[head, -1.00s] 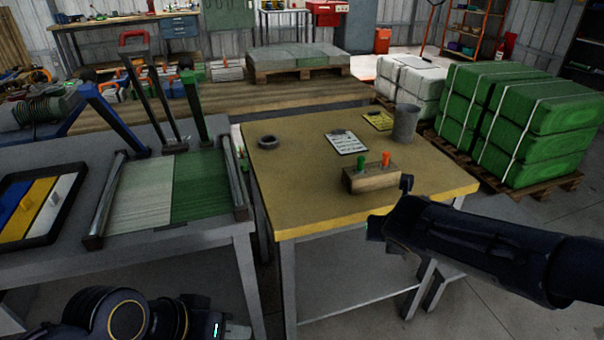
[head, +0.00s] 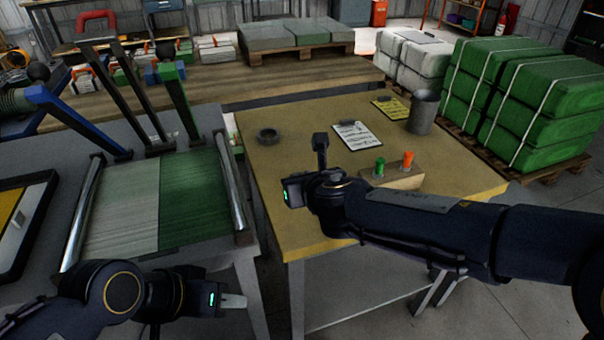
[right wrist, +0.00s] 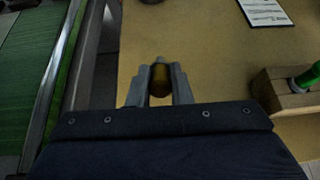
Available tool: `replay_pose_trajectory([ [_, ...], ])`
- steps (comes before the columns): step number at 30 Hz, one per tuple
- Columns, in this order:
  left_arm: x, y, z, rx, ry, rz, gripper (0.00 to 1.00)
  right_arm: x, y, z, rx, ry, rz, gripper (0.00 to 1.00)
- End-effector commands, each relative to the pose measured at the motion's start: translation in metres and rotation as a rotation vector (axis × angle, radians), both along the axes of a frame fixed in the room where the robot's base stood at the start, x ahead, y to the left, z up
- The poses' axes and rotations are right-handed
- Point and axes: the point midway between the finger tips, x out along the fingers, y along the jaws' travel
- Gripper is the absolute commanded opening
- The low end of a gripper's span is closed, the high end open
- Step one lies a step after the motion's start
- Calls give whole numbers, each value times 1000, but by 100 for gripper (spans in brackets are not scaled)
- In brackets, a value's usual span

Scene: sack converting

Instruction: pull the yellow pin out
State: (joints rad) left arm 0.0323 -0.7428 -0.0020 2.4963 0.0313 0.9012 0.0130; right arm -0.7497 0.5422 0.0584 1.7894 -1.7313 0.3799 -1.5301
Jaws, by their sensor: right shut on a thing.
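The yellow pin (right wrist: 160,80) shows as a dull yellow-brown piece between the two grey fingers of my right gripper (right wrist: 159,84), which is shut on it. The pin is clear of the wooden block (head: 406,181) and in front of the tan table top in the right wrist view. The block also shows at that view's right edge (right wrist: 275,90). A green pin (head: 379,167) and an orange pin (head: 407,160) stand in the block.
The tan table (head: 290,150) carries a dark ring (head: 268,135), a clipboard (head: 357,135), a yellow sheet (head: 391,108) and a grey cup (head: 423,112). A grey bench with green sheeting (head: 190,200) stands left, across a narrow gap. Strapped green bales (head: 540,110) are at right.

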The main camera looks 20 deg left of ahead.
Motion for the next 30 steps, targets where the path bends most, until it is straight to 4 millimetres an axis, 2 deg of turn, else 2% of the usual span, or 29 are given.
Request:
replay_pose_trajectory([
  [15, 0, 0, -48, 0, 0, 0, 36, 0, 0, -50, -1, 1, -1, 0],
  [28, 0, 0, -52, 0, 0, 0, 36, 0, 0, -54, -1, 0, -2, 0],
  [29, 0, 0, -52, 0, 0, 0, 36, 0, 0, -54, -1, 0, -2, 21],
  [30, 0, 0, -52, 0, 0, 0, 36, 0, 0, -54, -1, 0, -2, 26],
])
